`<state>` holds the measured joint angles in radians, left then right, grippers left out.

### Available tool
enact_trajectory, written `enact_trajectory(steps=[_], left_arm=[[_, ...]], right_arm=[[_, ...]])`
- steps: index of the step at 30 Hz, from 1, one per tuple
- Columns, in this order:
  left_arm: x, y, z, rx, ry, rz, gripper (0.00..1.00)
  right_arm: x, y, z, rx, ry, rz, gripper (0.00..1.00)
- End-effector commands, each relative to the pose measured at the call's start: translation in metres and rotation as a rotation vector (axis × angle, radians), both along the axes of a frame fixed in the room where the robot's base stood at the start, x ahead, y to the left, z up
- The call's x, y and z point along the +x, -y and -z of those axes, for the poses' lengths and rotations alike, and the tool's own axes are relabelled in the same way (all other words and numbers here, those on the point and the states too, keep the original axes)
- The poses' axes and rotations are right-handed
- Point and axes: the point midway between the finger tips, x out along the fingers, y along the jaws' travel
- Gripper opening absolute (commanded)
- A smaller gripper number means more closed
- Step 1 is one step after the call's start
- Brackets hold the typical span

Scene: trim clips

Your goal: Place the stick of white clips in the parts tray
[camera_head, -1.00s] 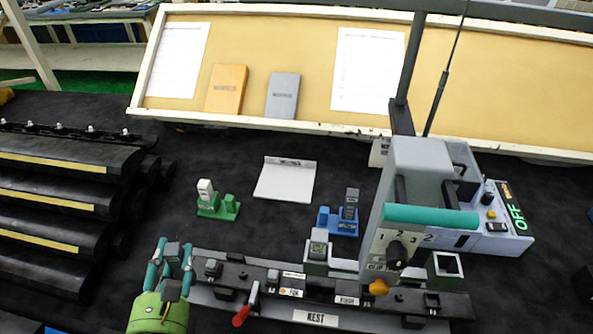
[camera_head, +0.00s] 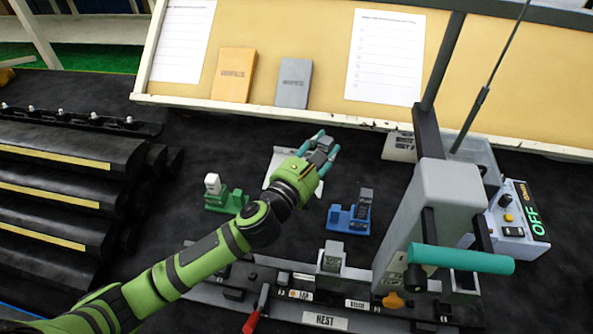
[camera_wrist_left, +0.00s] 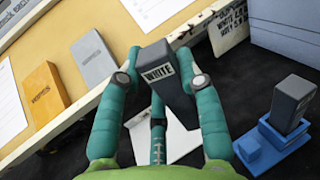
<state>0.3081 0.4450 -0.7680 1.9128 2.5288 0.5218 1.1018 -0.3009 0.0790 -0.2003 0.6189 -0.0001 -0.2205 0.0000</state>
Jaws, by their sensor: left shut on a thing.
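My left gripper (camera_head: 322,148) is shut on a dark grey stick (camera_wrist_left: 165,67) with a label reading WHITE. It holds the stick above the table, over or near a white tray-like plate (camera_head: 283,164). The arm and gripper hide much of that plate in the head view. In the wrist view the plate (camera_wrist_left: 175,142) shows below and behind the stick, between the fingers. I cannot tell the height of the stick above it. My right gripper is not in view.
A green holder (camera_head: 228,201) with a white-topped piece stands left of the plate. A blue holder (camera_head: 345,220) with a dark piece stands right. The grey press (camera_head: 430,220) with teal handle rises at right. The nest rail (camera_head: 325,321) runs along the front; a framed board stands behind.

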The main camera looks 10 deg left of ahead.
Motion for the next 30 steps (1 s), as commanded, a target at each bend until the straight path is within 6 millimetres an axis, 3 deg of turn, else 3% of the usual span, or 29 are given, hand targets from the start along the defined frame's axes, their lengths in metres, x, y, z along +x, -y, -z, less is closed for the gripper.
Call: enact_trajectory(steps=[3,8,21,26,30], left_arm=[[0.015,0.002,-0.006,0.001,0.003,0.010,0.04],[0.025,-0.012,0.003,0.002,-0.002,0.010,0.04],[0.053,-0.097,0.058,-0.003,-0.001,0.011,0.04],[0.057,-0.107,0.064,-0.003,0.000,0.013,0.04],[0.056,-0.108,0.084,-0.008,-0.003,0.012,0.04]], right_arm=[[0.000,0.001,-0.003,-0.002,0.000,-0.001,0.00],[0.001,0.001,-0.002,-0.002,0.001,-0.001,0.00],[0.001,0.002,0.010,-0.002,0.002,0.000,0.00],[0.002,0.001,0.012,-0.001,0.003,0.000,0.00],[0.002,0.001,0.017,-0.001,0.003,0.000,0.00]])
